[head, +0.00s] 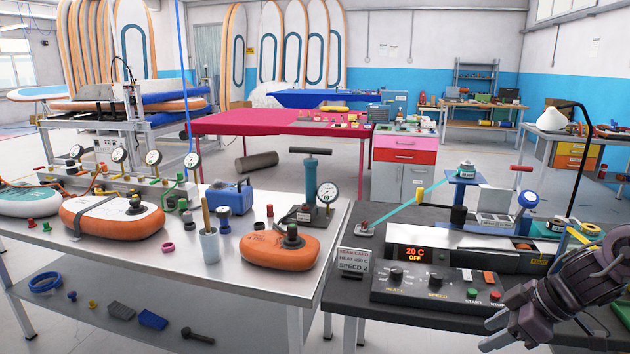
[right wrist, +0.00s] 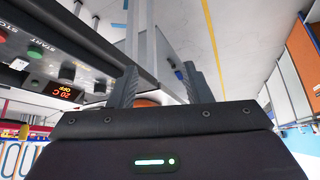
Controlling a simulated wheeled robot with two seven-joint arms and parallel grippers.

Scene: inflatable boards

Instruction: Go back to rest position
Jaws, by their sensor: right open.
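In the right wrist view the two dark fingers of the right gripper (right wrist: 160,83) are also spread and empty, with the bench and floor beyond. My left gripper and left arm are not in view.
The control box (head: 440,290) with knobs and START and STOP buttons is just left of my right gripper. The steel table (head: 200,275) holds orange boards and gauges.

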